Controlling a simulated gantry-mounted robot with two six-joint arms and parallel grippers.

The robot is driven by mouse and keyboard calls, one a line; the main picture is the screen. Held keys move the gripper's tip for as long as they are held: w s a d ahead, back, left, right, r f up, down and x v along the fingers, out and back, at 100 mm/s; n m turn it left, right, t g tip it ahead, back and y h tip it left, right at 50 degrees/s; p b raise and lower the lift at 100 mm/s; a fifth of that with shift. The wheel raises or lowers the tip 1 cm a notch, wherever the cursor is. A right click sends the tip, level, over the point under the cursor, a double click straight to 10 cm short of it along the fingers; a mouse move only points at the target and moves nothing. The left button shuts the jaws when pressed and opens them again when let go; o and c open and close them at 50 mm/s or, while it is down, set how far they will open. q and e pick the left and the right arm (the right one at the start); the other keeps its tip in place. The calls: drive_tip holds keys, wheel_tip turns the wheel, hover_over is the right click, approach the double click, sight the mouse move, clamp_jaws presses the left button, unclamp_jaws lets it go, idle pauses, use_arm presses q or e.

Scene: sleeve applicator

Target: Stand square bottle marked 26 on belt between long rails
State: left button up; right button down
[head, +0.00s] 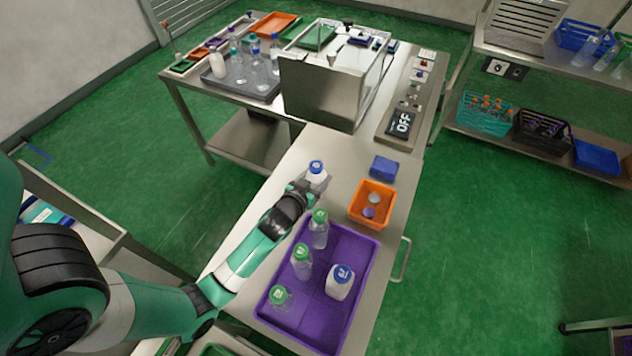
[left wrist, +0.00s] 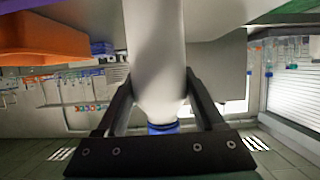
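My left gripper (head: 304,188) is at the middle of the steel table, on a white bottle with a blue cap (head: 317,176). In the left wrist view the white bottle (left wrist: 156,55) stands between the two fingers (left wrist: 158,95), which close in on it from both sides near its blue cap. I cannot read its number, nor tell whether its base touches the table. A second white, blue-capped bottle (head: 340,282) stands in the purple tray (head: 352,245). The belt and long rails cannot be made out clearly. My right gripper is not in view.
Clear bottles with green caps (head: 319,230) stand in the tray. An orange bin (head: 371,205) and a blue block (head: 384,167) lie at the right edge. A steel housing (head: 315,95) rises behind. Bare tabletop (head: 335,150) lies between housing and bottle. An OFF panel (head: 402,123) is at right.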

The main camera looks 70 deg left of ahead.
use_arm(q)
clamp_jaws()
wheel_tip(320, 180, up, 12)
drive_tip(key=p, duration=0.5)
drive_tip(key=shift+r, duration=0.25)
wheel_tip(320, 180, up, 6)
drive_tip(key=p, duration=0.6)
drive_tip(key=shift+f, duration=0.15)
